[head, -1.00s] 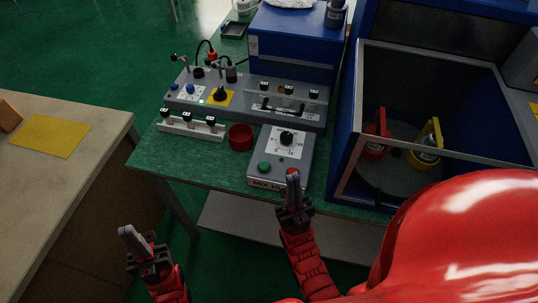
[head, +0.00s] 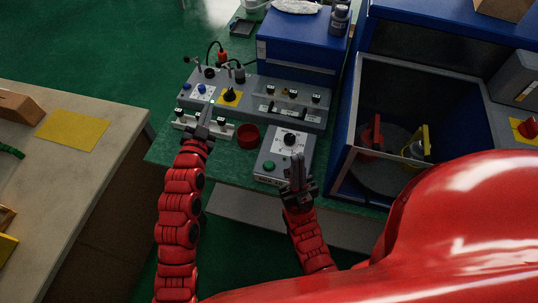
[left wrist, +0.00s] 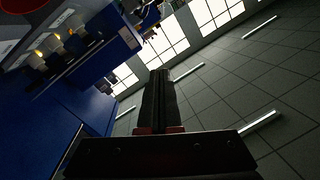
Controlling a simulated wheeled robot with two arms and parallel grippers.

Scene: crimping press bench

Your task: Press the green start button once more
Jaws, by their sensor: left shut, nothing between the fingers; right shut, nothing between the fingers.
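The green button (head: 268,166) is on the sloped front of a grey control box (head: 270,148) with a black dial (head: 290,139), on the green bench. My right gripper (head: 297,163) is shut and empty, upright in front of the box's right part, and covers the red button's place. The green button shows just left of it; I cannot tell whether the gripper touches the box. My left gripper (head: 205,116) is shut and empty, over the white strip with black knobs (head: 222,131), left of the box. Its closed fingers also show in the left wrist view (left wrist: 158,95).
A red cup (head: 248,136) stands between the strip and the control box. A grey panel with knobs and levers (head: 270,97) and a blue case (head: 300,45) are behind.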

